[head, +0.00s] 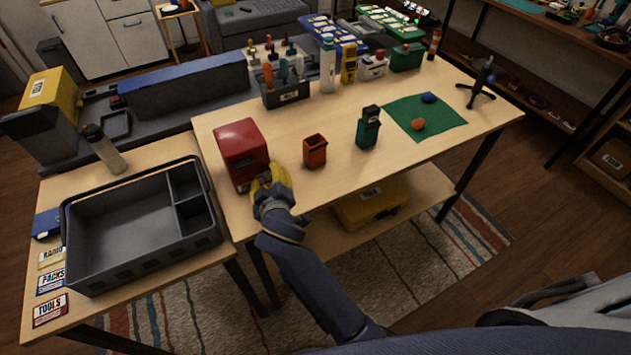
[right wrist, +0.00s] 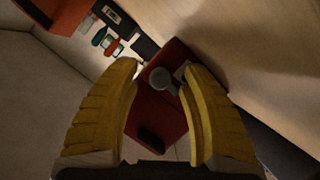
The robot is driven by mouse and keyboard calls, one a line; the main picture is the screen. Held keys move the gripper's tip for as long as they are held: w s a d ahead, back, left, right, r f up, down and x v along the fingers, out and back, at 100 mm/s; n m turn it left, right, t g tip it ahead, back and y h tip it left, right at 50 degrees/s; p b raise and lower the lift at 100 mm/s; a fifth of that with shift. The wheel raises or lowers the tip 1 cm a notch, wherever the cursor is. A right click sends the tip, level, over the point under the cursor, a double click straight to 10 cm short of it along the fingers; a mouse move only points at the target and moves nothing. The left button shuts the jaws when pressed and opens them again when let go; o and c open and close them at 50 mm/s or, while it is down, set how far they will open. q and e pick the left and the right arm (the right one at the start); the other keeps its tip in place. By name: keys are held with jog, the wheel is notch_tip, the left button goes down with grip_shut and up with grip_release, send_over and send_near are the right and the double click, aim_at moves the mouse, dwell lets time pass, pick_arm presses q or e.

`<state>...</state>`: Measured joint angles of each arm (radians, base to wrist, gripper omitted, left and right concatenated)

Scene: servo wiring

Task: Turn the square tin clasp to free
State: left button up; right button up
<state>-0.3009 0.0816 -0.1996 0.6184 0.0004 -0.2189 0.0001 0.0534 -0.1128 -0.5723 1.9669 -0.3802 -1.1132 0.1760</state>
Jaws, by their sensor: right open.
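The square red tin (head: 241,148) stands at the left front of the wooden table. My right gripper (head: 268,180) is at its front right corner, with yellow fingers. In the right wrist view the red tin (right wrist: 158,118) lies beyond the fingers, and a grey round-ended clasp (right wrist: 163,80) sticks out from it. My right gripper (right wrist: 161,68) is open, with one finger on each side of the clasp. The clasp's end is close to the right finger; I cannot tell whether they touch. In the head view the gripper hides the clasp. My left gripper is not in view.
An orange-red open bin (head: 315,151) and a green container (head: 368,127) stand right of the tin. A large grey tray (head: 75,245) sits on the lower table at left. A tool rack (head: 285,95) is behind.

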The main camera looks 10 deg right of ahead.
jog(key=m+g+y, duration=0.1)
jog(key=m, duration=0.2)
jog(key=shift+d+y, duration=0.2)
jog(key=shift+y, duration=0.2)
jog(key=m+y, duration=0.2)
jog(key=m, duration=0.1)
jog(key=shift+w+d+g, duration=0.1)
jog(key=shift+g, duration=0.2)
jog(key=m+y, duration=0.1)
jog(key=m, duration=0.1)
jog(key=shift+m+y, duration=0.3)
jog(key=shift+y, duration=0.1)
jog(key=m+y, duration=0.2)
jog(key=m, duration=0.1)
jog(key=shift+d+f, duration=0.1)
jog(key=shift+s+d+m+y, duration=0.15)
jog(key=shift+s+m+y, duration=0.15)
jog(key=shift+m, duration=0.2)
jog(key=v, duration=1.7)
jog(key=s+d+f+n+g+h, duration=0.1)
jog(key=s+d+f+n+h, duration=0.1)
jog(key=d+f, duration=0.4)
jog(key=s+d+f+n+g+h, duration=0.1)
jog(key=s+d+f+n+h, duration=0.2)
jog(key=d+f+n+h, duration=0.2)
notch_tip(320, 180, down, 3)
jog(key=shift+s+d+f+n+g+h, duration=0.15)
jog(key=shift+s+d+n+g+h, duration=0.2)
jog(key=shift+d+h, duration=0.65)
